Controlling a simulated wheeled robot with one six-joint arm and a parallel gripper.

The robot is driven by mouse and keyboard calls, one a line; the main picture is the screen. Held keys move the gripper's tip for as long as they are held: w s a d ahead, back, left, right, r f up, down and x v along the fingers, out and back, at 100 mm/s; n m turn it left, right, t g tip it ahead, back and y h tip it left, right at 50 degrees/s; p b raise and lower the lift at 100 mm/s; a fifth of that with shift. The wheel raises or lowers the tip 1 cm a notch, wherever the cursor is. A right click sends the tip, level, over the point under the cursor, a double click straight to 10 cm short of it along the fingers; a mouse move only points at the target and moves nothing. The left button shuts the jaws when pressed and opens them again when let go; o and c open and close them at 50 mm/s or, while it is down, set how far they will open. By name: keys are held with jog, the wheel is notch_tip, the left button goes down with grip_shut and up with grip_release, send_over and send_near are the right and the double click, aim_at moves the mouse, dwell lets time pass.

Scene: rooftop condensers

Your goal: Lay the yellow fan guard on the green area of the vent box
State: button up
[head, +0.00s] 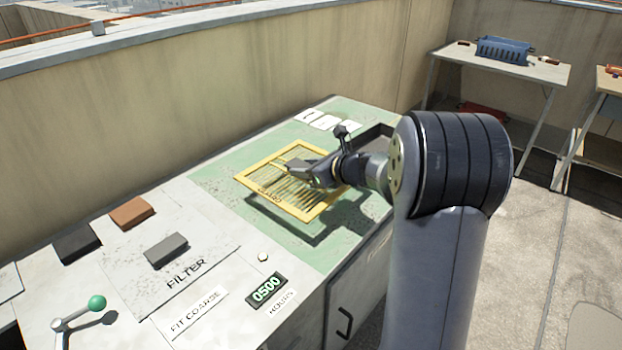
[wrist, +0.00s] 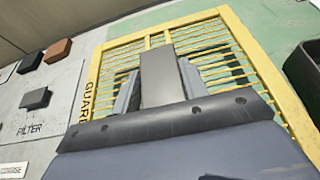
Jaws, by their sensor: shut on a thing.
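The yellow fan guard (head: 262,189) is a flat square frame with yellow bars and the word GUARD on its edge. My gripper (head: 300,171) is shut on it, near its middle. In the head view the guard is over the green area (head: 222,186) of the vent box (head: 345,280), and a dark shadow lies on the green below its near edge, so it looks held a little above the surface. In the wrist view the guard (wrist: 233,32) fills the middle, with my gripper's fingers (wrist: 160,85) over its bars. My gripper hides part of the bars.
Left of the green area are a brown block (head: 131,212), a black block (head: 77,243), a grey block (head: 166,250) on the FILTER plate, a 0500 display (head: 267,290) and a green-knobbed lever (head: 97,303). A dark tray (head: 376,137) is behind my gripper. A blue basket (head: 503,50) stands on a far table.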

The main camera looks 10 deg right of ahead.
jog(key=shift+f+b, duration=0.85)
jog(key=shift+f, duration=2.15)
jog(key=shift+f, duration=0.15)
jog(key=o, duration=1.2)
jog(key=shift+s+r, duration=0.1)
jog(key=shift+r, duration=0.15)
jog(key=p+v, duration=0.2)
jog(key=v, duration=0.9)
jog(key=shift+s+d, duration=0.3)
